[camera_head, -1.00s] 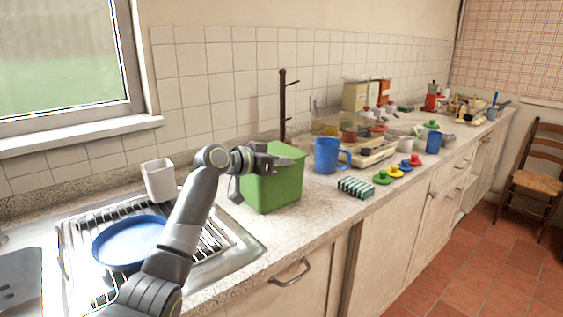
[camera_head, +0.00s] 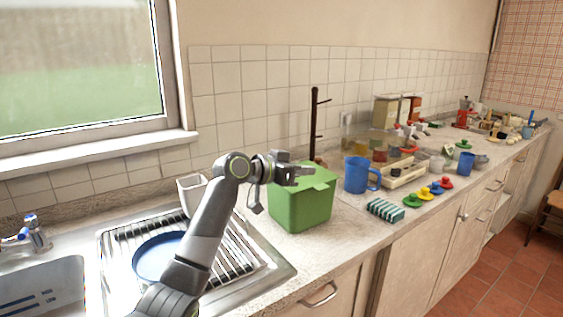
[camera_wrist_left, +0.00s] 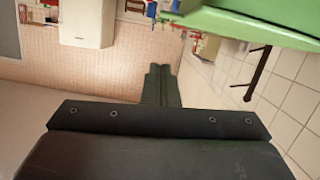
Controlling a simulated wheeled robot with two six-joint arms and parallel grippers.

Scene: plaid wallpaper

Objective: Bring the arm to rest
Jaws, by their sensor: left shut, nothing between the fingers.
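My left arm reaches up from the bottom of the head view. Its left gripper (camera_head: 298,174) is shut and empty, in front of the upper part of the green lidded box (camera_head: 303,207) on the counter. In the left wrist view the closed fingers (camera_wrist_left: 161,85) point away from the camera with nothing between them. The green box also shows at the top right of the wrist view (camera_wrist_left: 250,22). I cannot tell whether the gripper touches the box. My right gripper is not in view.
A blue plate (camera_head: 158,258) and a white cup (camera_head: 191,191) are at the drying rack, left of the box. A blue mug (camera_head: 357,175), a striped block (camera_head: 385,209) and a dark mug tree (camera_head: 314,125) stand close by.

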